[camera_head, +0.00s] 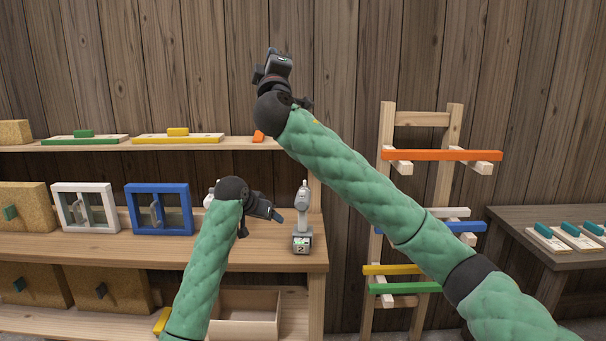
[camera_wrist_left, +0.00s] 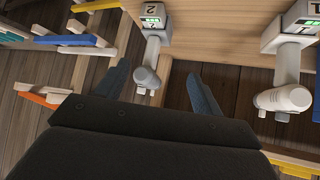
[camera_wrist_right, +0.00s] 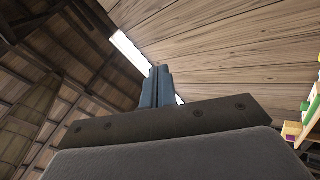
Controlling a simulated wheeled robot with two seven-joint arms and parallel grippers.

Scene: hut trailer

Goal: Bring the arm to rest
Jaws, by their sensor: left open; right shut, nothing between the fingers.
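My left gripper (camera_head: 276,214) is over the wooden bench, just left of a grey drill (camera_head: 303,218) in the head view. In the left wrist view its fingers (camera_wrist_left: 160,85) are spread. The grey drill (camera_wrist_left: 150,55) on charger 2 shows in the gap between them; the gripper does not hold it. My right arm reaches up across the head view from the lower right. My right gripper (camera_head: 273,64) is raised high in front of the plank wall. In the right wrist view its fingers (camera_wrist_right: 158,85) are closed together and empty, against the roof boards.
A second drill (camera_wrist_left: 287,70) stands on charger 1. White (camera_head: 86,207) and blue (camera_head: 160,208) framed windows stand on the bench (camera_head: 110,246). A ladder-like rack (camera_head: 443,140) with coloured bars stands at right, beside a grey table (camera_head: 510,212). An open box (camera_head: 248,329) is below.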

